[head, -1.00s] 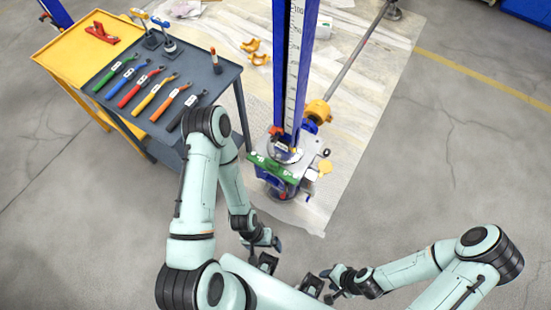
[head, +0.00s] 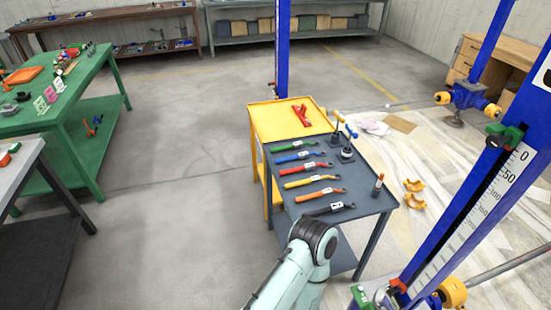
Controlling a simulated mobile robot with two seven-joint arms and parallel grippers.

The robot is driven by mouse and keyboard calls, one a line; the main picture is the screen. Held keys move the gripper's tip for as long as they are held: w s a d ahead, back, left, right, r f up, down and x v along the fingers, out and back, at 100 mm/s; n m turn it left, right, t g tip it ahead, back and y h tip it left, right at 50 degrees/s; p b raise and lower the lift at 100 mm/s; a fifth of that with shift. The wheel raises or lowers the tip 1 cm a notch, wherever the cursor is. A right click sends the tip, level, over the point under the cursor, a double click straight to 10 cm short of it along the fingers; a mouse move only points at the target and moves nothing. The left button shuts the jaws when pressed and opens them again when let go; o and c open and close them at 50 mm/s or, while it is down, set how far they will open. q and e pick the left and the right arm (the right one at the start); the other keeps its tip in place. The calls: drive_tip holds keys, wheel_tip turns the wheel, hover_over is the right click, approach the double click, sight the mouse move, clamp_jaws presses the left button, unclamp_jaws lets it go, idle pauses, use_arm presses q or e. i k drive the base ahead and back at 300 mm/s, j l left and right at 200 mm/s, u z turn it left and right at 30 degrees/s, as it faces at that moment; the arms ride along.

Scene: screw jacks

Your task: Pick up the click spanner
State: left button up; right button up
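Several spanners lie in a row on the dark grey table (head: 372,200): green (head: 293,146), blue (head: 292,158), red (head: 303,168), yellow (head: 312,182), orange (head: 318,195) and black (head: 330,209). Each carries a small pale label, too small to read. I cannot tell which one is the click spanner. An arm of mine reaches up from the bottom, its black joint just in front of the black spanner. Neither gripper is in view.
A yellow table (head: 262,122) with a red tool (head: 301,115) adjoins behind. A blue jack column (head: 465,200) stands right. Open floor (head: 190,200) lies left.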

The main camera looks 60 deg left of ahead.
sight(305, 154)
drive_tip(key=u, duration=1.85)
drive_tip(key=z, duration=0.65)
drive_tip(key=i+j+z, duration=0.1)
drive_tip(key=z, duration=0.3)
drive_tip(key=j+z, duration=0.6)
drive_tip(key=z, duration=0.25)
drive_tip(key=j+z, duration=0.3)
drive_tip(key=j, duration=0.2)
drive_tip(key=k+j+z, duration=0.1)
drive_tip(key=j+z, duration=0.2)
drive_tip(key=j, duration=0.25)
drive_tip(key=k+j+z, duration=0.1)
drive_tip(key=j, duration=0.25)
drive_tip(key=k+j, duration=0.1)
drive_tip(key=j, duration=0.25)
drive_tip(key=k+j+z, duration=0.15)
drive_tip(key=j, duration=0.15)
drive_tip(key=i+j, duration=0.05)
